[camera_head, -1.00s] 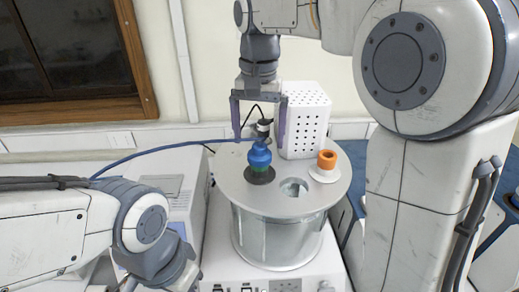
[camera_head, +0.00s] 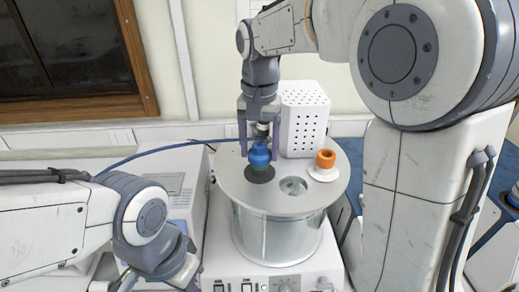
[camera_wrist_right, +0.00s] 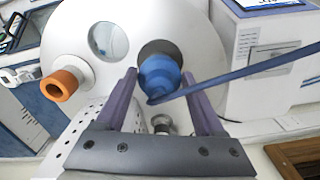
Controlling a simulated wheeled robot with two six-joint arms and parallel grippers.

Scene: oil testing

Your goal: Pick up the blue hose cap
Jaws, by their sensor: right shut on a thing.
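The right wrist view also shows the cap (camera_wrist_right: 158,76) between the purple fingers. The cap still looks seated on its base. My left arm shows at lower left, but its fingers are not visible.
An orange-topped white cap (camera_head: 326,160) and an open hole (camera_head: 293,187) are on the same lid, to the right. A white perforated box (camera_head: 304,120) stands close behind my right gripper. A white instrument (camera_head: 180,185) stands to the left.

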